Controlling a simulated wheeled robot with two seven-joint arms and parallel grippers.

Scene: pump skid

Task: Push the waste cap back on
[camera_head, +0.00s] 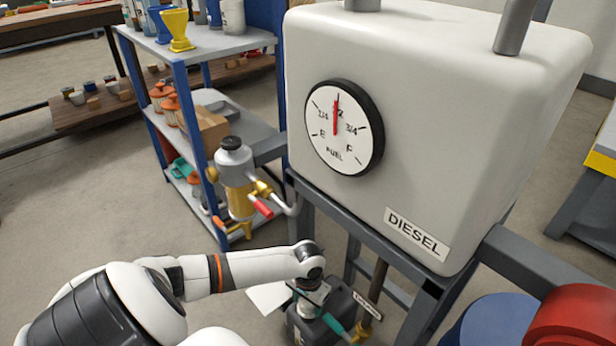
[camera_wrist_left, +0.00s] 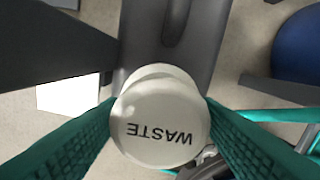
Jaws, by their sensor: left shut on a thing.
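The white waste cap (camera_wrist_left: 160,130) is round, with WASTE on its top. It sits between the teal finger pads of my left gripper (camera_wrist_left: 158,125) in the left wrist view, and the gripper is shut on it. A dark grey waste container (camera_wrist_left: 190,40) lies beneath and behind the cap. In the head view the container (camera_head: 344,306) stands low below the tank, and my left gripper (camera_head: 320,305) is down at its top. A pale rim shows behind the cap; I cannot tell whether the cap is seated or just above the opening. My right gripper is not in view.
The big pale diesel tank (camera_head: 440,110) with a fuel gauge (camera_head: 344,128) stands on a dark frame above the container. A filter unit (camera_head: 238,180) hangs left of it. A blue drum (camera_head: 495,322) is at lower right. A shelf (camera_head: 215,45) stands behind.

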